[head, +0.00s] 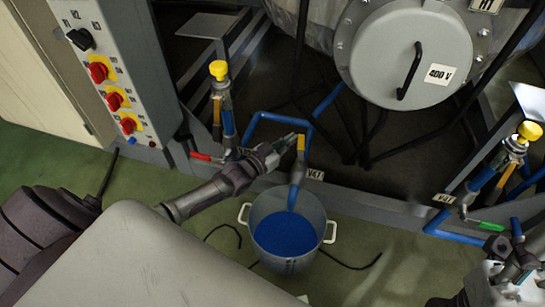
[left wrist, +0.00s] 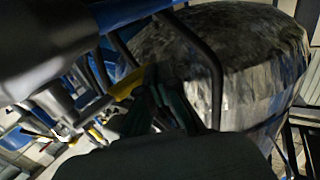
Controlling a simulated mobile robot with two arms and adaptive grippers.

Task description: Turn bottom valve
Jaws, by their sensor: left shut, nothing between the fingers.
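The bottom valve's yellow handle (head: 301,143) stands on a blue outlet pipe (head: 295,185), beside a tag that seems to read VK1. My left gripper (head: 288,141) reaches in from the left, shut and empty, with its tips right at the left side of the handle. I cannot tell whether they touch. In the left wrist view, the dark green fingers (left wrist: 165,95) are close beside a yellow handle (left wrist: 126,83). My right gripper (head: 512,262) is partly in view at the lower right; its fingers are unclear.
A metal pot (head: 320,215) with blue liquid (head: 286,234) stands under the outlet. Valves with yellow knobs (head: 218,70) (head: 529,131) stand left and right. A red-handled lever (head: 202,157) is near my left arm. A control panel (head: 137,60) is at upper left.

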